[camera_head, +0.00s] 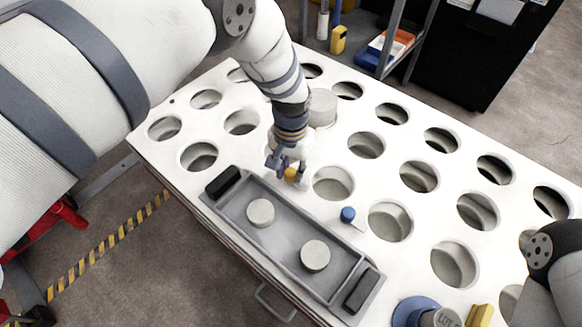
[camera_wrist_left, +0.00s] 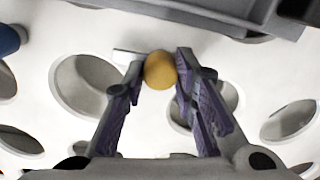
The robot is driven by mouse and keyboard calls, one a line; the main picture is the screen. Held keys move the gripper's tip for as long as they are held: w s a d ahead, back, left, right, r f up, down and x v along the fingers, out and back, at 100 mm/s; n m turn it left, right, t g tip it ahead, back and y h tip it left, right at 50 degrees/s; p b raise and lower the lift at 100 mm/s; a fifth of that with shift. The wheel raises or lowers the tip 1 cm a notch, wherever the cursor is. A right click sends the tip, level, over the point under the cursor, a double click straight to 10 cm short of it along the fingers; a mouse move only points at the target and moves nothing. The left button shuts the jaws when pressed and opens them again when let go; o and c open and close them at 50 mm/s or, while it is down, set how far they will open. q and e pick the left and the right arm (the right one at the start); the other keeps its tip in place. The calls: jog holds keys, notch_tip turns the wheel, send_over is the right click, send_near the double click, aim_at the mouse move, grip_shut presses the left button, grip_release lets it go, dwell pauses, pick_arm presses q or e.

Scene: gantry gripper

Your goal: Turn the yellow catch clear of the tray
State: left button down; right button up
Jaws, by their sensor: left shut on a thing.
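The yellow catch (camera_head: 291,175) has a round knob and stands on the white table by the far long side of the grey tray (camera_head: 290,268). My left gripper (camera_head: 287,168) is shut on its knob. In the left wrist view the knob (camera_wrist_left: 160,70) sits between the fingertips of my left gripper (camera_wrist_left: 162,72). The catch's pale arm points left there, roughly along the tray's edge (camera_wrist_left: 190,18), with white table showing between them. In the head view that arm is hidden. The tray has black end handles and holds two pale round pieces (camera_head: 261,213) (camera_head: 315,255). My right gripper is out of view.
A blue catch (camera_head: 347,214) stands near the tray's far side, its arm apart from the tray. The white table (camera_head: 300,125) has many round holes. A blue round item (camera_head: 415,308) and a yellow block (camera_head: 479,315) stand at the near right. My right arm shows at right.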

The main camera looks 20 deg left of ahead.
aim_at(290, 172)
pick_arm(q)
jog(key=c, duration=1.3)
grip_release()
jog(key=shift+a, duration=0.1)
notch_tip(290, 172, up, 12)
jog(key=shift+s+f, duration=0.1)
